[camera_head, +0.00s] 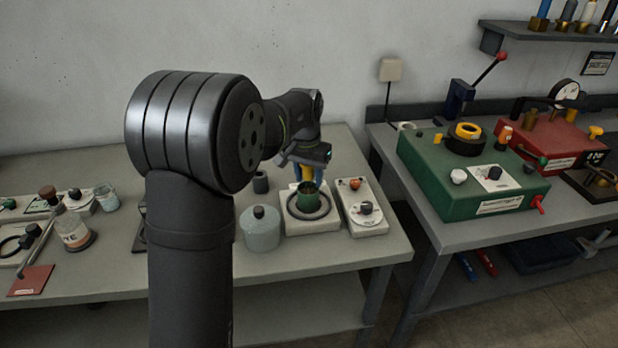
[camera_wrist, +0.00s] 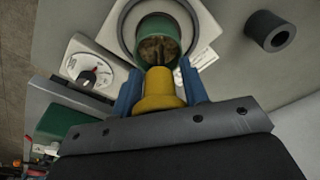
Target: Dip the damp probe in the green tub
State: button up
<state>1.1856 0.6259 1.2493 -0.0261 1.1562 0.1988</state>
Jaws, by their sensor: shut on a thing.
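The green tub (camera_head: 307,199) stands upright on a pale square base with a dark ring, near the right end of the left bench. In the wrist view the green tub (camera_wrist: 145,27) shows brown matter inside. My gripper (camera_head: 308,176) is above the tub with its blue fingers pointing down. In the wrist view my gripper (camera_wrist: 162,84) is shut on a yellow-handled thing (camera_wrist: 160,97), which I take for the damp probe. The probe's lower end is at or over the tub's mouth. I cannot tell whether its tip is inside.
A grey lidded jar (camera_head: 260,232) stands left of the tub's base. A pale box with a dial (camera_head: 365,215) stands close on its right. A dark hollow cylinder (camera_wrist: 270,32) is nearby. The left bench's front edge is bare.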

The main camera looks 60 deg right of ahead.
jog(key=shift+r, duration=2.85)
